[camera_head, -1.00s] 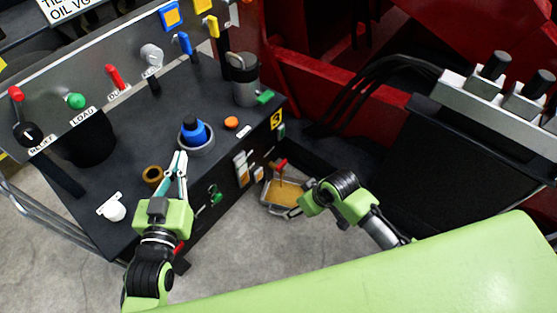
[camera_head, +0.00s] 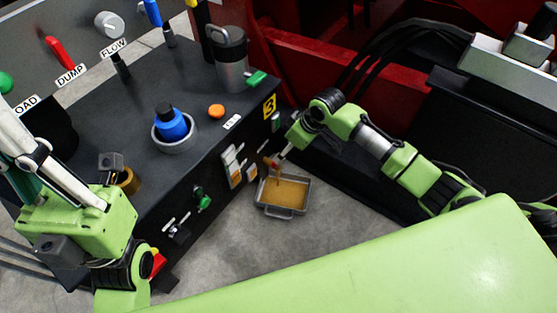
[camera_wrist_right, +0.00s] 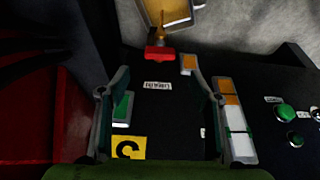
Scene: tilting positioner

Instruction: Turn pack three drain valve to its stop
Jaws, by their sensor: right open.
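The pack three drain valve shows as a red handle (camera_wrist_right: 160,53) on a brass fitting in the right wrist view, low on the dark cabinet below the yellow 3 plate (camera_wrist_right: 128,147). In the head view the red handle (camera_head: 269,162) is partly hidden by my right gripper (camera_head: 279,158). My right gripper (camera_wrist_right: 156,70) is open, its two fingers apart with the red handle ahead of the gap between them. I cannot tell whether they touch it. My left gripper (camera_head: 22,160) is at the left edge, its fingertips partly cut off.
A metal tray of amber liquid (camera_head: 283,193) lies on the floor below the valve. White-and-orange gauges (camera_head: 236,168) and green knobs (camera_head: 203,199) are on the cabinet front. A red structure (camera_head: 300,60) is behind.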

